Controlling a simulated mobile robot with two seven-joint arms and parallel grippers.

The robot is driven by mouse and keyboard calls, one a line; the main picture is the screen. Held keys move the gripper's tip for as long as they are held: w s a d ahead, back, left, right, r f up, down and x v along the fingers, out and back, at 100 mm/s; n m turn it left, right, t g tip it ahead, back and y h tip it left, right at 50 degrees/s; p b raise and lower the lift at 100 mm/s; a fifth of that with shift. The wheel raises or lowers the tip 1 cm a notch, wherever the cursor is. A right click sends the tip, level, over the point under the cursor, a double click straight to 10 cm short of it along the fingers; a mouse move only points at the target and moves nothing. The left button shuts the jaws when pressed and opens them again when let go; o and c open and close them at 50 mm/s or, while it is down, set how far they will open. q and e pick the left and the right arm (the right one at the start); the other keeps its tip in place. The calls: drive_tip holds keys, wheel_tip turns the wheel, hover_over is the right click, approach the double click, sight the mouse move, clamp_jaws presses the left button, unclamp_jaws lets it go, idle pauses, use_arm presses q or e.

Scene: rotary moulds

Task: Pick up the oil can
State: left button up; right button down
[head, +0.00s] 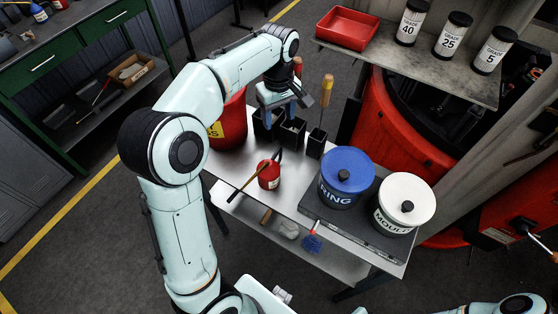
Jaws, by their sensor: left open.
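The oil can (268,175) is a small red can with a pale label and a long thin dark spout. It stands upright on the metal table (240,170), left of the blue-lidded tub. My left gripper (287,106) is open and points down above the black holders at the back of the table. It is behind the can and apart from it. Part of my right arm shows at the bottom right edge; its gripper is not in view.
A blue-lidded tub (346,176) and a white-lidded tub (405,203) stand on a dark plate at the right. Black holders (292,134) with tools and a large red container (230,124) stand behind. A shelf (450,78) overhangs at the upper right.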

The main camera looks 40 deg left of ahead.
use_arm(q)
drive_tip(key=f, duration=0.4)
drive_tip(key=f+b, duration=0.1)
drive_tip(key=f, duration=0.3)
drive_tip(key=s+f, duration=0.1)
drive_tip(key=f, duration=0.4)
drive_tip(key=shift+d, duration=0.2)
drive_tip(key=shift+w+r, duration=0.1)
clamp_jaws()
use_arm(e)
drive_tip(key=shift+s+f, duration=1)
drive_tip(key=shift+f, duration=0.05)
